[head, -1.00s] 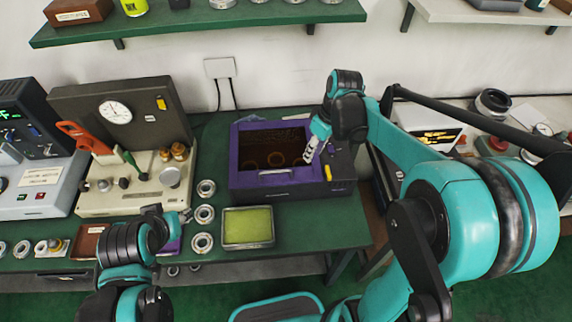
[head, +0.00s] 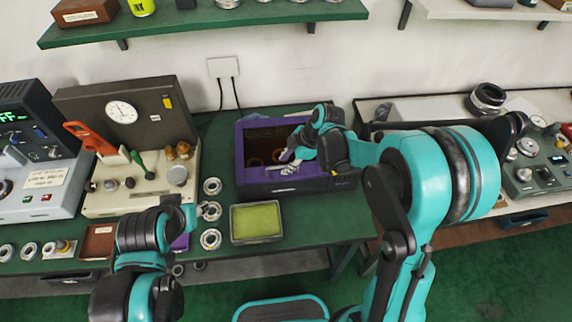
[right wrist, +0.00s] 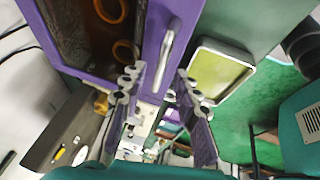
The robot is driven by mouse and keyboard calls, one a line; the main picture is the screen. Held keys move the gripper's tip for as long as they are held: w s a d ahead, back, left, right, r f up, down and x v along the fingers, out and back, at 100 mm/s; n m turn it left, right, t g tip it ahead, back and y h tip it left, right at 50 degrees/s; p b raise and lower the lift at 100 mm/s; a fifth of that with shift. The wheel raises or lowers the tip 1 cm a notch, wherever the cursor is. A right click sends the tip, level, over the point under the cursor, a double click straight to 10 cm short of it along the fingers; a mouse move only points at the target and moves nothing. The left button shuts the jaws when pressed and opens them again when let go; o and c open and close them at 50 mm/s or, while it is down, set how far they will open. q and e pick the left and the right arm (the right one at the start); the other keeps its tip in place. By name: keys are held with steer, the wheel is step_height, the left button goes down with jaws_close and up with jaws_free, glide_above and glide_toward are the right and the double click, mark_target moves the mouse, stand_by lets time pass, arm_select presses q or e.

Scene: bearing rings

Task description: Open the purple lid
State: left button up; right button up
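The purple lid (head: 239,150) is a purple frame around a dark see-through window, lying closed on a dark box on the green bench. Its metal handle (right wrist: 167,58) is on the front edge, and orange rings show dimly through the window. My right gripper (head: 287,166) is over the front part of the lid, close to the handle. In the right wrist view its fingers (right wrist: 158,80) are apart, with the handle just past and between their tips. My left gripper (head: 190,212) is low beside the bearing rings (head: 211,211); its fingers are too small to read.
A tray with a yellow-green pad (head: 256,222) stands just in front of the box. A beige gauge machine (head: 140,185) is to the left. A shelf (head: 205,24) hangs above on the wall.

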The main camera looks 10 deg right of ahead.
steer(key=shift+a+f, duration=0.1)
steer(key=shift+f, duration=0.25)
jaws_close()
steer(key=shift+w, duration=0.1)
